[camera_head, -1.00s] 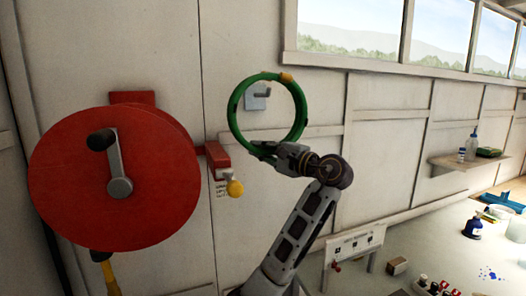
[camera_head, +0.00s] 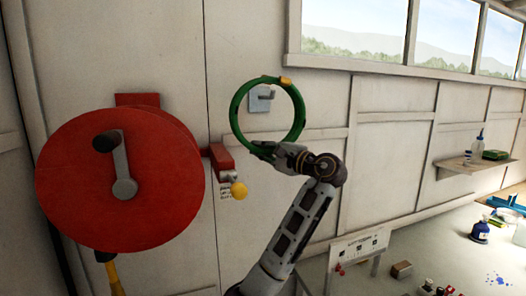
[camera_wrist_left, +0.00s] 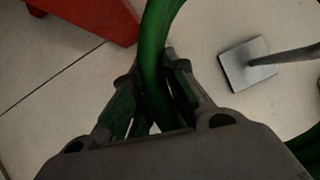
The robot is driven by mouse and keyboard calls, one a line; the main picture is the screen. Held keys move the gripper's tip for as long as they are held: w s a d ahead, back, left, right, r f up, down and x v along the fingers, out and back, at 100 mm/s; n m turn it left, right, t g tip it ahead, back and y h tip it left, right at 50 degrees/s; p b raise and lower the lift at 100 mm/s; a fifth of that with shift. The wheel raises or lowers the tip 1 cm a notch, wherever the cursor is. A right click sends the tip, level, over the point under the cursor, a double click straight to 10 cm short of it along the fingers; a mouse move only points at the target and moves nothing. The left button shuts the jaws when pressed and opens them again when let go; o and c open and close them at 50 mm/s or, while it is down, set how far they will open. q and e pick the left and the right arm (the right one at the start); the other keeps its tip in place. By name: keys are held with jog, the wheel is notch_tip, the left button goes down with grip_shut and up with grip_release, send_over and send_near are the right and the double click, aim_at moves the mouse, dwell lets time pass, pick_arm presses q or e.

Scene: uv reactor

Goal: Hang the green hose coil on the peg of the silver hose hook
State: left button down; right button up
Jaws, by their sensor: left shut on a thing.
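The green hose coil (camera_head: 236,112) is upright in front of the wall, with a yellow band at its top right. My left gripper (camera_head: 266,150) is shut on the coil's lower edge; the left wrist view shows the hose (camera_wrist_left: 154,60) between its fingers (camera_wrist_left: 158,85). The silver hose hook (camera_head: 261,103) is on the wall and shows through the coil's opening. In the left wrist view its square plate (camera_wrist_left: 245,64) and peg (camera_wrist_left: 290,56) appear inside the ring. I cannot tell how far the coil is from the peg. My right gripper is not in view.
A big red reel (camera_head: 120,180) with a crank stands at the left. A red valve with a yellow knob (camera_head: 239,190) is on the wall beside it. A shelf (camera_head: 462,168) and a bench with bottles (camera_head: 480,230) are at the right.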

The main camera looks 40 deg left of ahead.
pick_arm(q)
jog(key=w+a+f+b, duration=0.1)
jog(key=w+a+f, duration=0.1)
jog(key=a, duration=0.5)
jog(key=shift+w, duration=0.75)
dwell(1.2)
jog(key=shift+f, duration=0.2)
dwell(0.6)
jog(key=c, duration=1.3)
grip_release()
jog(key=shift+c, duration=0.2)
jog(key=shift+f, duration=0.1)
jog(key=shift+d, duration=0.15)
